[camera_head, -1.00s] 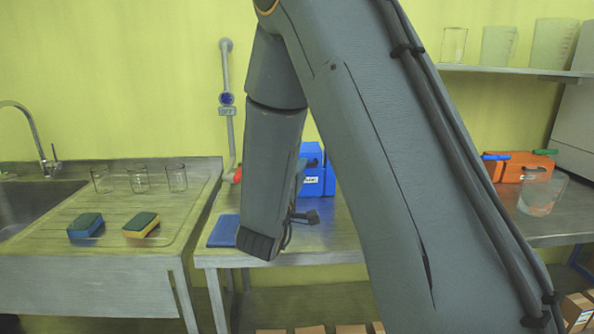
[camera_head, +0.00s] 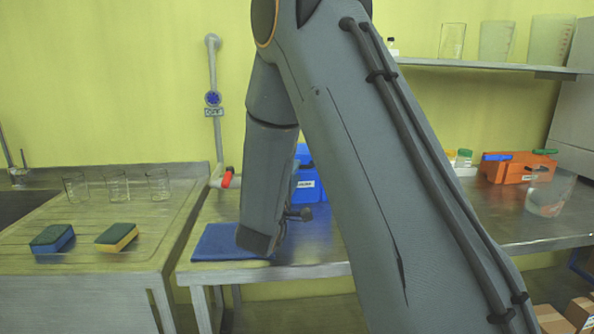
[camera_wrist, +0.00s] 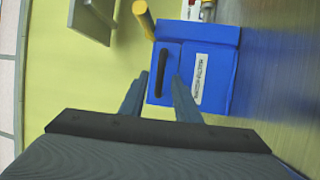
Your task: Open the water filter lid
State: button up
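A blue box (camera_head: 309,187) with a white label stands on the metal table against the yellow wall. My arm hides its left part in the head view. It also shows turned sideways in the wrist view (camera_wrist: 217,48), with a dark slot or handle on one face and a white label whose text I cannot read. I cannot tell for sure that this box is the water filter. My gripper (camera_wrist: 161,80) is open and empty in the wrist view. Its fingertips point toward the dark slot, apparently still apart from the box.
A blue mat (camera_head: 214,242) lies on the table, left of the box. A pipe with a red-handled tap (camera_head: 227,178) runs down the wall. An orange box (camera_head: 512,170) and a clear beaker (camera_head: 548,195) stand at right. Two sponges and glasses sit by the sink.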

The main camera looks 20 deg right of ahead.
jog(key=shift+x, duration=1.25)
grip_shut()
jog(key=shift+r+p, duration=0.1)
jog(key=shift+p, duration=0.25)
